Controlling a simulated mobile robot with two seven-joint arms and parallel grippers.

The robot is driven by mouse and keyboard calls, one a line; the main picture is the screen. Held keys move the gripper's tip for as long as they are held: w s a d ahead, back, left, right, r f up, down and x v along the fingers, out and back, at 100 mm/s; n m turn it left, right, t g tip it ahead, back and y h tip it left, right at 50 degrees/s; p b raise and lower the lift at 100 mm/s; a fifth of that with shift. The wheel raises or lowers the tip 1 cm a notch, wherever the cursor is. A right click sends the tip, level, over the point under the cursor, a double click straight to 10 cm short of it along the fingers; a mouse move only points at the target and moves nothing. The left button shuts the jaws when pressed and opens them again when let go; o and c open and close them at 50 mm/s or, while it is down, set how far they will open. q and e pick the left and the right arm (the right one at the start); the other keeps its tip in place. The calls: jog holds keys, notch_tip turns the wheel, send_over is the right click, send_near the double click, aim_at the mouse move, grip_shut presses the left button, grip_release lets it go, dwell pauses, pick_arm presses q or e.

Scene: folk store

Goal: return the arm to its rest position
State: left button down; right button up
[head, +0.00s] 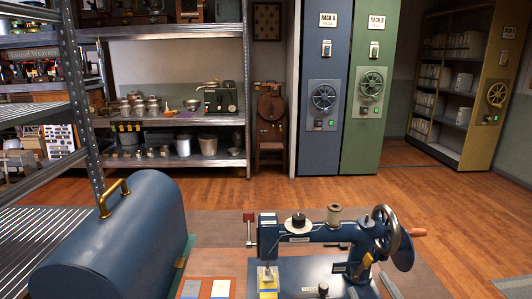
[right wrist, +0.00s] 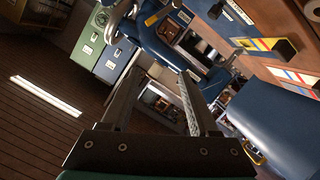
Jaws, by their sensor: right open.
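My right gripper (right wrist: 167,70) shows in the right wrist view, its two fingers apart with nothing between them. Parts of the sewing machine lie beyond the fingertips in that view. In the head view I cannot make out either gripper. The blue sewing machine (head: 318,233) stands upright on the table at the bottom centre, with a spool on top and a handwheel at its right. My left gripper is in neither view.
A blue rounded cover (head: 115,240) with a brass handle is at the lower left, beside a metal shelf. A blue rack (head: 323,85), a green rack (head: 368,90) and a yellow rack (head: 490,95) stand at the back. The wooden floor (head: 220,190) between is clear.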

jog(key=s+a+f+m+g+y, duration=0.15)
jog(key=s+f+m+g, duration=0.25)
jog(key=s+f+g, duration=1.15)
jog(key=s+d+f+t, duration=0.1)
jog(key=s+f, duration=0.1)
jog(key=f, duration=1)
jog(key=s+d+f+t, duration=0.1)
jog(key=f+t, duration=0.1)
jog(key=f, duration=1.1)
jog(key=s+d+f+h, duration=0.1)
jog(key=s+d+f, duration=0.4)
jog(key=s+f, duration=0.6)
notch_tip(320, 180, down, 2)
jog(key=shift+s+f+n+g, duration=0.1)
jog(key=shift+s+n+g, duration=0.25)
jog(key=shift+n, duration=0.05)
